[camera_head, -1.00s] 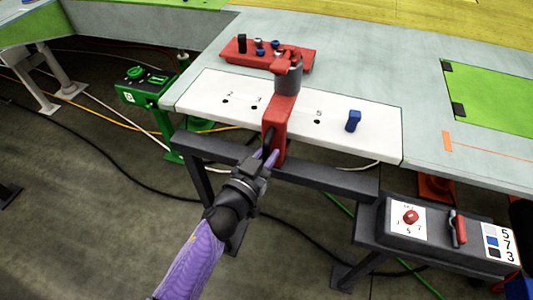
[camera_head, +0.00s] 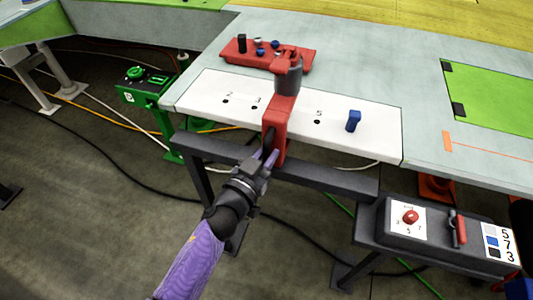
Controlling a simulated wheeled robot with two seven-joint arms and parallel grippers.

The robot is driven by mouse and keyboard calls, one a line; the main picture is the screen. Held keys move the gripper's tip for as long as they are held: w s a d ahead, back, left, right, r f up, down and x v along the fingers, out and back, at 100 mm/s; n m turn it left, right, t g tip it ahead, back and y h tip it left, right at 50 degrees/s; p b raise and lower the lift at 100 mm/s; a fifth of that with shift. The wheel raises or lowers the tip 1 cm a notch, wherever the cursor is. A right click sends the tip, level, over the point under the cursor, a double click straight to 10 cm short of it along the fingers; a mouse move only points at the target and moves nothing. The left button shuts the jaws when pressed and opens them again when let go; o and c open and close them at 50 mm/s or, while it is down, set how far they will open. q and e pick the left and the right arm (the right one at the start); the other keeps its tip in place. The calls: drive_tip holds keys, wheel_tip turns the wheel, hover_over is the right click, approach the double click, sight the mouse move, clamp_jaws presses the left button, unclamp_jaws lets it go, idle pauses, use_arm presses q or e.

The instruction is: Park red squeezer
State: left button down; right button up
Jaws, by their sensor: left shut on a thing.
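The red squeezer (camera_head: 277,118) is a red C-shaped body with a dark grey cylinder (camera_head: 289,79) at its upper end. It reaches over the front edge of the white strip (camera_head: 205,95), between the holes marked 3 and 5. My left gripper (camera_head: 268,158) is shut on the lower part of the squeezer, in front of the table edge. The fingertips are partly hidden against the red body. I cannot tell whether the squeezer touches the strip. My right gripper is not in view.
A red tray (camera_head: 240,58) with small black, blue and grey pieces lies behind the squeezer. A blue block (camera_head: 353,121) stands on the strip to the right. A dark rail (camera_head: 330,182) runs below the table edge. A grey control box (camera_head: 430,228) stands at lower right.

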use_arm(q)
drive_tip(key=w+a+b, duration=0.2)
drive_tip(key=w+a, duration=0.1)
drive_tip(key=a, duration=0.9)
drive_tip(key=w+a+b, duration=0.2)
drive_tip(key=w+a, duration=0.2)
drive_tip(key=a, duration=0.7)
drive_tip(key=shift+w+a, duration=0.3)
drive_tip(key=shift+a, duration=0.05)
drive_tip(key=shift+r, duration=0.1)
drive_tip(key=c, duration=0.6)
unclamp_jaws()
drive_tip(key=shift+w+a, duration=0.1)
drive_tip(key=shift+a, duration=0.1)
drive_tip(key=shift+d, duration=0.1)
